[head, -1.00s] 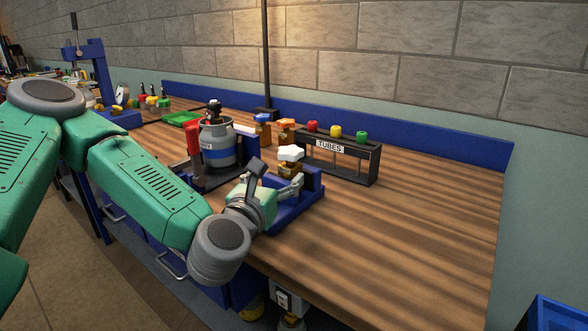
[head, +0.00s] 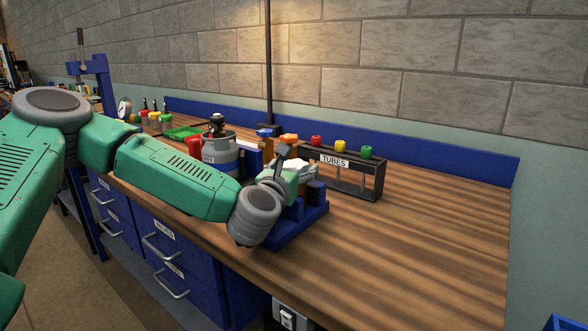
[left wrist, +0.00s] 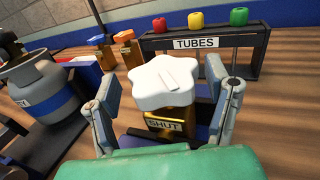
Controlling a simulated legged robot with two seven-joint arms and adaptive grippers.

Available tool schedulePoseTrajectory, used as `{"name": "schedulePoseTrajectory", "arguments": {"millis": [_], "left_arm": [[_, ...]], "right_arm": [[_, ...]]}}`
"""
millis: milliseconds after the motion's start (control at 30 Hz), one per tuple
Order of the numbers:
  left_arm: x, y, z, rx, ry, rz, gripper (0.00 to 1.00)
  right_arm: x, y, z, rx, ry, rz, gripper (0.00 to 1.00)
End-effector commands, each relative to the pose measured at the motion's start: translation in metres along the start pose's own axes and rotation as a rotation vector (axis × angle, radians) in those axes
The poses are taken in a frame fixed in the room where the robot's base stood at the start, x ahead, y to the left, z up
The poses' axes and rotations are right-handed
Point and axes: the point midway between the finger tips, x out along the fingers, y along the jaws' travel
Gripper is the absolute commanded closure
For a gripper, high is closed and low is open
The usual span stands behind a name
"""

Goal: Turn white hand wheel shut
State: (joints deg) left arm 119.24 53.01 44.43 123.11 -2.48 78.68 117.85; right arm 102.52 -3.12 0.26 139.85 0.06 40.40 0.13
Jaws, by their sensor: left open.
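The white hand wheel (left wrist: 162,82) is lobed and sits on a brass body with a label reading SHUT (left wrist: 164,125), on a blue base (head: 290,232). My left gripper (left wrist: 166,98) is open, with one finger on each side of the wheel. In the left wrist view there seems to be a gap on the right; contact on the left side cannot be told. In the head view my left arm and wrist hide most of the wheel. My right gripper is not in view.
A black rack labelled TUBES (head: 335,162) with red, yellow and green caps stands behind. A grey and blue canister (head: 219,150) stands to the left, near orange-topped fittings (left wrist: 125,37). The wooden bench (head: 420,240) is clear on the right.

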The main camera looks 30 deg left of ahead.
Motion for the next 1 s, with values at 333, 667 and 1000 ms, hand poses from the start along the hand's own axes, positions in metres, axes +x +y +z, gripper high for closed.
{"name": "schedulePoseTrajectory", "arguments": {"millis": [333, 667, 1000], "left_arm": [[-0.001, -0.003, 0.001, 0.002, -0.001, 0.0, 0.8], [-0.001, 0.0, 0.0, -0.002, -0.002, -0.042, 0.8], [0.0, 0.002, -0.002, 0.0, -0.005, -0.256, 0.8]], "right_arm": [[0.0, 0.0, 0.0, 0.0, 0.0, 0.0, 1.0], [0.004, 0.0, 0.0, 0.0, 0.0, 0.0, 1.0], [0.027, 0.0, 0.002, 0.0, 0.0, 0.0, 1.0]]}}
